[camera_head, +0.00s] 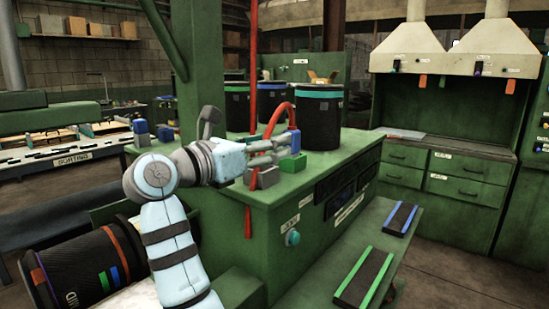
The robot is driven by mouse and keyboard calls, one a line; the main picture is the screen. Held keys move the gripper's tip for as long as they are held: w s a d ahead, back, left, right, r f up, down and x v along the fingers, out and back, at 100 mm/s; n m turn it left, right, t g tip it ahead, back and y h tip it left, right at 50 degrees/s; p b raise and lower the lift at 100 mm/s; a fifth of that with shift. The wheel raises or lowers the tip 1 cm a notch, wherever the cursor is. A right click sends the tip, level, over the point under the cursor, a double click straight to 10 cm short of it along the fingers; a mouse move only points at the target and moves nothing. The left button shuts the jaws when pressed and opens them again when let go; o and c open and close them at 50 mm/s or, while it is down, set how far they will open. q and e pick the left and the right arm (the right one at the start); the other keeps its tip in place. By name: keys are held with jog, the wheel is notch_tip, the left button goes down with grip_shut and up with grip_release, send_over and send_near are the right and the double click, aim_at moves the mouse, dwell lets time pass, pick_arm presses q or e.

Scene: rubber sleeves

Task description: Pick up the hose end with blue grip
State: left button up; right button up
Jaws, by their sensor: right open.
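A red hose (281,109) arches up over the green bench top, and a small blue grip (296,141) shows at its right end. My right gripper (284,145) reaches in from the left, with its fingers open around or beside the blue grip; I cannot tell whether they touch it. The fingers partly hide the hose's lower part. A green block (292,163) and a grey block (264,179) sit just below the fingers. My left gripper is not in view.
Black drums, one with a green band (320,119), stand behind the hose on the green bench (225,205). Blue blocks (142,137) sit at its left edge. A low shelf on the right carries dark strips (364,277). A striped black roll (85,265) lies at lower left.

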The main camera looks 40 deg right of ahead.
aim_at(292, 130)
jog(key=shift+w+a+f+n+t, duration=0.15)
jog(key=shift+w+a+f+t, duration=0.1)
jog(key=shift+w+a, duration=0.3)
jog(key=shift+w+a+f+n+t, duration=0.15)
jog(key=shift+w+a+f+t, duration=0.1)
jog(key=shift+w+a, duration=0.3)
jog(key=shift+w+d, duration=0.3)
jog(key=shift+d, duration=0.3)
jog(key=d, duration=0.7)
jog(key=shift+r, duration=0.35)
jog(key=shift+y, duration=0.3)
jog(key=w+d, duration=0.2)
jog(key=d, duration=0.1)
jog(key=w+d, duration=0.1)
jog(key=d, duration=0.1)
jog(key=shift+w+d+r, duration=0.1)
jog(key=shift+d, duration=0.2)
jog(key=shift+a, duration=0.25)
jog(key=c, duration=0.5)
grip_shut()
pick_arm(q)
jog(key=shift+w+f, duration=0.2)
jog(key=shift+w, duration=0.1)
